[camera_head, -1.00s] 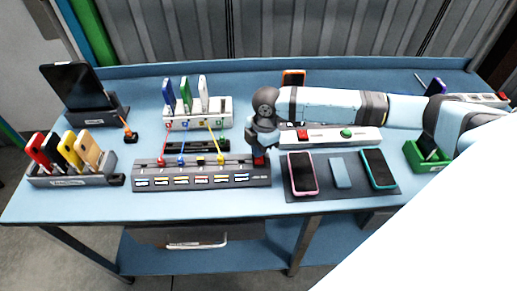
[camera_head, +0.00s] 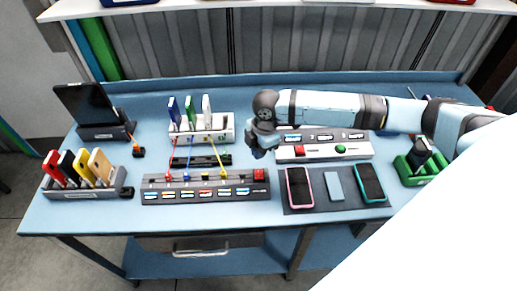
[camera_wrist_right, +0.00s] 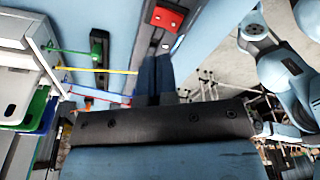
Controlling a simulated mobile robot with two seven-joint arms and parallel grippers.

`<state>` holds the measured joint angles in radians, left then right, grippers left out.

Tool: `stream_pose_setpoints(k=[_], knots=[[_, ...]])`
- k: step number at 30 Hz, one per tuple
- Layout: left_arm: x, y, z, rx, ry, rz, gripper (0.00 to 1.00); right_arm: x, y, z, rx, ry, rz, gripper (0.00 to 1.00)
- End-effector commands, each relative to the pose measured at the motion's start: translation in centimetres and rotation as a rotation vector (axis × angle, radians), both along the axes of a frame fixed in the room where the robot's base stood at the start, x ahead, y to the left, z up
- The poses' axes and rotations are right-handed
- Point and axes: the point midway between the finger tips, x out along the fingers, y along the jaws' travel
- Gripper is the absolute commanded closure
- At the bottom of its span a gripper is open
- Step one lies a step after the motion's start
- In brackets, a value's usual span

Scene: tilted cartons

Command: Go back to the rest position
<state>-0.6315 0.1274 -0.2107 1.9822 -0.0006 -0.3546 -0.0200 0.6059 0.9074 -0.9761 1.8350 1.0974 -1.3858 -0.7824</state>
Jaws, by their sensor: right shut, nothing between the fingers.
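My right arm reaches in from the right across the blue workbench (camera_head: 330,84) in the head view. Its gripper (camera_head: 258,153) points down and is shut and empty, hanging above and behind the red switch (camera_head: 260,175) at the right end of a dark grey power strip (camera_head: 160,196). In the right wrist view the closed fingers (camera_wrist_right: 154,78) show near the middle, with the red switch (camera_wrist_right: 168,18) beyond them. My left gripper is not in view.
Colored cables run from the strip to a white rack (camera_head: 220,135) with upright devices. Right of the gripper are a white button strip (camera_head: 325,155) and a dark mat (camera_head: 320,203) with phones. A card holder (camera_head: 85,192) and tablet (camera_head: 85,103) stand left; a green holder (camera_head: 420,180) sits right.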

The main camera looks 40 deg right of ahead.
Motion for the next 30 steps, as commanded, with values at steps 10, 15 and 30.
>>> stream_pose_setpoints(k=[10,15,30], knots=[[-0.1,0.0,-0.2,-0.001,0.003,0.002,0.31,0.0,0.0,-0.1,0.000,0.000,0.000,1.00],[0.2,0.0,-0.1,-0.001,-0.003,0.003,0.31,-0.2,0.6,-0.5,0.012,-0.006,-0.005,1.00],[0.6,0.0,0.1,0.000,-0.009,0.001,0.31,-5.5,15.2,-8.3,0.477,-0.271,-0.462,1.00]])
